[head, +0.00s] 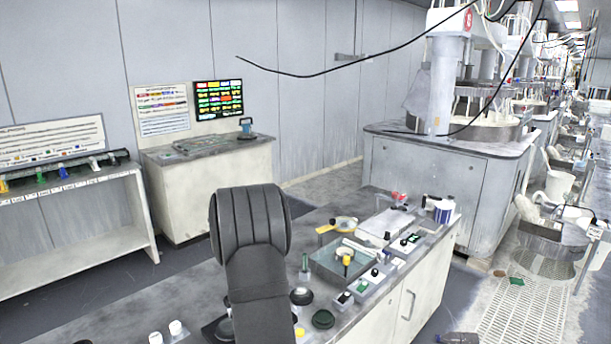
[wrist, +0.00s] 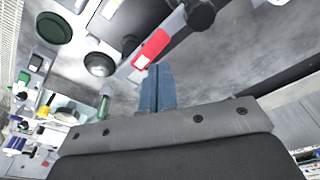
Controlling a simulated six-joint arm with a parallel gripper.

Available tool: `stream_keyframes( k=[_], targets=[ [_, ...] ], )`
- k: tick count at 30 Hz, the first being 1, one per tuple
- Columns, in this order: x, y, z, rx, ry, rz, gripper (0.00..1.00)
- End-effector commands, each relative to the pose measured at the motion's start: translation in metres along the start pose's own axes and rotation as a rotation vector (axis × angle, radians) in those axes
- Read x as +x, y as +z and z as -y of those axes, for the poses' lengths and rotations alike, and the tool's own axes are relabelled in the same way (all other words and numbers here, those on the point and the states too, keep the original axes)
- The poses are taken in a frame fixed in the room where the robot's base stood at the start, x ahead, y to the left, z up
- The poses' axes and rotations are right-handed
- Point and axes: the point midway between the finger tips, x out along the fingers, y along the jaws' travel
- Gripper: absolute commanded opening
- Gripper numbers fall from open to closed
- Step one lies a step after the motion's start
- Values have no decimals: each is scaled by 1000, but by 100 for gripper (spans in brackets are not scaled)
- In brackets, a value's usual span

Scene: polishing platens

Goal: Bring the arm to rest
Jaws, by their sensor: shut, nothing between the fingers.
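My gripper (wrist: 157,68) shows in the wrist view as two blue-grey fingers closed together, with nothing between them. It is over the grey worktop (wrist: 225,70), apart from the objects there as far as I can tell. In the head view my dark padded arm stands in front of the worktop (head: 100,318), and the gripper fingers cannot be made out there. A red and white block (wrist: 152,48) lies just beyond the fingertips in the wrist view. A black round knob (wrist: 100,64) and a green-black disc (wrist: 54,28) are to its left.
The worktop's right half is crowded: a shallow tray (head: 335,268), a dark disc (head: 323,319), small bottles and a blue-white container (head: 443,211). Two white caps (head: 175,327) stand at the front left. A console (head: 210,190) and a polishing machine (head: 440,180) stand behind. Black cables hang overhead.

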Motion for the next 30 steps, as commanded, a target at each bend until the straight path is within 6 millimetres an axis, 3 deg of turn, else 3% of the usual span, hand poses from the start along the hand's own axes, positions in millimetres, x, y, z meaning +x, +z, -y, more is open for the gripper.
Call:
stream_keyframes(
  k=[6,30],
  targets=[
    [-46,-8,0,0,0,-3,0],
    [-63,5,-36,-366,-148,-21,0]
  ],
)
